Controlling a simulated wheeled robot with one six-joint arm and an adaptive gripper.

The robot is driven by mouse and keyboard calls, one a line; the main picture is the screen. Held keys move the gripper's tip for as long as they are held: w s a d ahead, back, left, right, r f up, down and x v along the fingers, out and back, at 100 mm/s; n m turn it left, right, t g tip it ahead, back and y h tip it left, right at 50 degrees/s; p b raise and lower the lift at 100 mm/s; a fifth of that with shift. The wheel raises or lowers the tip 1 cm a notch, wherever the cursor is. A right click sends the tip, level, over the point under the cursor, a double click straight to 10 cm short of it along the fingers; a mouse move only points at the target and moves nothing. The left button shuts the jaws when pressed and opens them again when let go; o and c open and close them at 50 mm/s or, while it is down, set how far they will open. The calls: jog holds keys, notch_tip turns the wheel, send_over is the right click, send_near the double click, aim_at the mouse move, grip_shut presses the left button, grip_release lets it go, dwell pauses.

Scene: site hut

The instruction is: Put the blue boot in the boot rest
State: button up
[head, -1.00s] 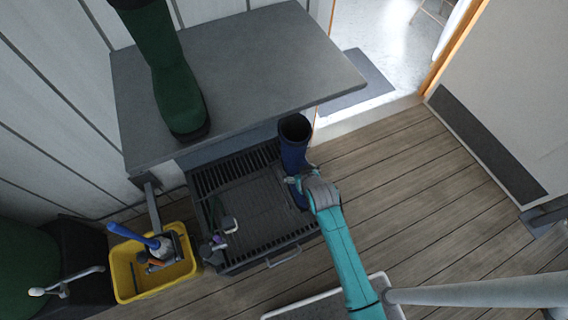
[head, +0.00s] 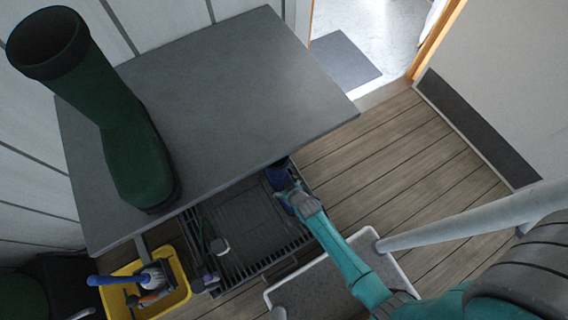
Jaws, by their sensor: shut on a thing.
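The blue boot (head: 277,176) is at the right side of the boot rest, partly hidden by the grey bench top and by my gripper. My gripper (head: 286,199) is shut on the blue boot. The boot rest (head: 240,228) is a dark ribbed tray low under the bench's front edge, with a handle at its front. I cannot tell whether the boot touches the tray.
A green boot (head: 130,140) stands on the grey bench (head: 235,90). A yellow tub (head: 178,297) with brushes is left of the tray. Plank floor (head: 400,160) is clear at right.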

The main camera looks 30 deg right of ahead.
jog(key=shift+f, duration=4.9)
jog(key=o, duration=1.5)
jog(key=shift+s+f, duration=0.1)
jog(key=v, duration=1.2)
